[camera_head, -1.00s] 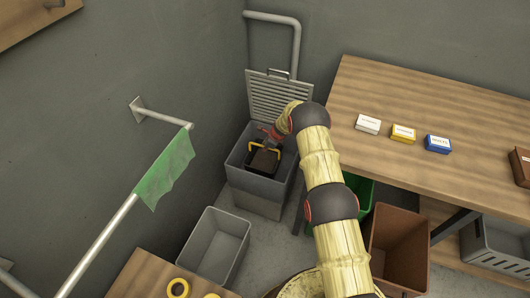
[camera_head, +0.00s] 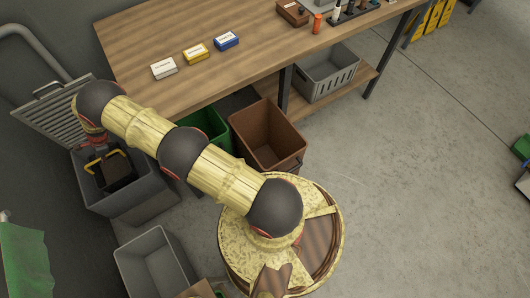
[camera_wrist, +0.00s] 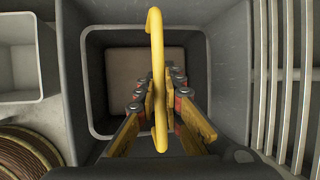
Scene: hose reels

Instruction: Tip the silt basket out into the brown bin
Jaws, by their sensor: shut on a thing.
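The silt basket (camera_head: 115,172) is a dark, square basket with brown silt (camera_wrist: 145,72) in it and a yellow hoop handle (camera_wrist: 157,60). It sits upright within the mouth of the open grey gully box (camera_head: 142,198); I cannot tell whether it touches the box floor. My gripper (camera_wrist: 160,108) is above the basket with its fingers closed around the handle. In the head view my gripper (camera_head: 97,147) is partly hidden by my arm. The brown bin (camera_head: 252,146) stands open to the right of the gully box, beyond the green bin, under the bench edge.
The green bin (camera_head: 216,118) is partly behind my arm. An empty grey bin (camera_head: 140,250) stands in front of the gully box. A slatted grate (camera_head: 55,122) leans upright behind it. The wooden bench (camera_head: 150,40) holds small boxes. Open floor (camera_head: 410,180) lies to the right.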

